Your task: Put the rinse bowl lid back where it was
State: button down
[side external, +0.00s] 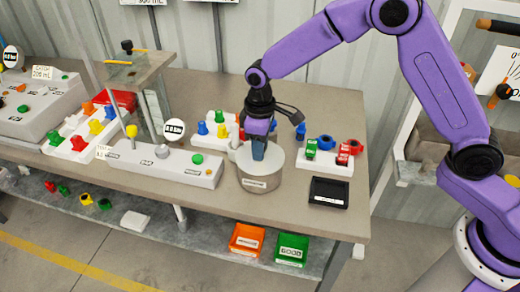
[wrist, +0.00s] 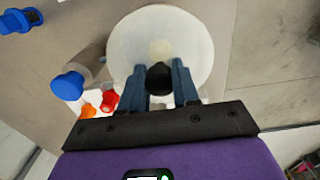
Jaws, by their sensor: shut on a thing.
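The rinse bowl (side external: 262,184) is a grey, round pot with a label on its front, near the front right of the bench. A pale round disc, which looks like its lid (side external: 272,161), shows at the bowl's top. In the wrist view the pale lid (wrist: 190,35) lies beyond my fingers. My gripper (side external: 258,151) is over the bowl, pointing down. In the wrist view my gripper (wrist: 159,68) has its blue fingers on either side of a black knob (wrist: 159,84), shut on it. I cannot tell whether the lid touches the rim all round.
A black tray (side external: 329,192) stands right of the bowl. A white rack with green and red parts (side external: 326,160) is behind it. A white panel box (side external: 165,163) is close on the left. A blue-capped cylinder (wrist: 82,72) stands near the lid.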

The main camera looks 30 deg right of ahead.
jog(key=shift+r, duration=0.65)
jog(key=s+d+r, duration=0.3)
jog(key=s+r, duration=0.3)
jog(key=s, duration=0.1)
jog(key=s+d+r, duration=0.4)
jog(key=s+r, duration=0.2)
jog(key=s+d+f+n, duration=0.4)
jog(key=s+d+n, duration=0.55)
jog(key=s, duration=0.55)
jog(key=shift+m, duration=0.25)
jog(key=shift+w+a+f, duration=0.7)
jog(key=shift+w+f, duration=1.5)
jog(key=shift+w, duration=0.05)
jog(key=shift+w+a+f, duration=0.65)
jog(key=shift+w+f, duration=1.55)
jog(key=shift+w, duration=0.05)
jog(key=shift+w+a+f, duration=0.7)
jog(key=shift+w+f, duration=1.5)
jog(key=shift+w, duration=0.05)
jog(key=shift+f, duration=0.6)
